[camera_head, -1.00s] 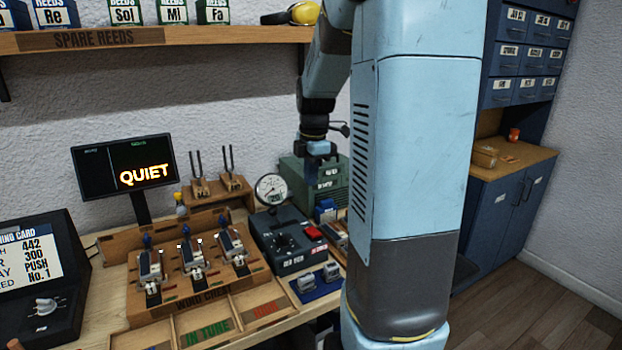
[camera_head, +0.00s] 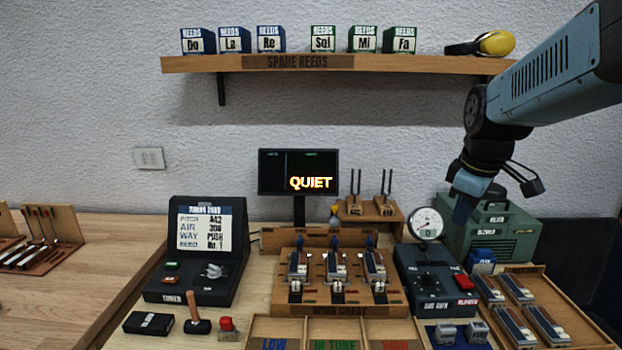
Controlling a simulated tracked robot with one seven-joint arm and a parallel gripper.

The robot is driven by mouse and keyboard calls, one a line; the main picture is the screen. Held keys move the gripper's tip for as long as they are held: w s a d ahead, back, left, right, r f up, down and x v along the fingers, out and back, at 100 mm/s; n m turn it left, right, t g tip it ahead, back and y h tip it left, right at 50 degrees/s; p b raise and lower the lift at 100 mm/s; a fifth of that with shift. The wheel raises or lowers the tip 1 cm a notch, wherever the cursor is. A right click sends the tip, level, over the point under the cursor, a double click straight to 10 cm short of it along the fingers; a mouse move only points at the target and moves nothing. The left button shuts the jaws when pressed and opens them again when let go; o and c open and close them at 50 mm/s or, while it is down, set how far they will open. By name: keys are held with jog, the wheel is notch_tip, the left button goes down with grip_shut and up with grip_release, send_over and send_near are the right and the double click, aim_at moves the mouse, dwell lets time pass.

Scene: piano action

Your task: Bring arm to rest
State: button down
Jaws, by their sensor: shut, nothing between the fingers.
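My gripper (camera_head: 462,212) hangs from my arm at the right of the head view, pointing down. Its fingers are together and hold nothing. It is in the air, in front of or over the left part of the green blower box (camera_head: 500,230) and close in the picture to the round gauge (camera_head: 426,222). I cannot tell the exact gap to either. My arm comes in from the upper right, and its elbow is bent.
The wind chest (camera_head: 340,300) with several reed units stands mid-bench. The screen (camera_head: 298,172) behind it reads QUIET. The tuner (camera_head: 200,255) is to the left. A reed shelf (camera_head: 400,63) runs along the wall above. A tray (camera_head: 590,335) of reed parts lies at right.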

jog(key=s+a+m+t, duration=0.1)
jog(key=s+a+m, duration=0.2)
jog(key=s+m, duration=0.1)
jog(key=s+a+r+m+t, duration=0.1)
jog(key=s+a+m, duration=0.1)
jog(key=s+m, duration=0.3)
jog(key=shift+s+a+y, duration=0.3)
jog(key=shift+s+a, duration=0.1)
jog(key=shift+s, duration=0.85)
jog(key=c, duration=1.8)
grip_release()
jog(key=shift+c, duration=0.2)
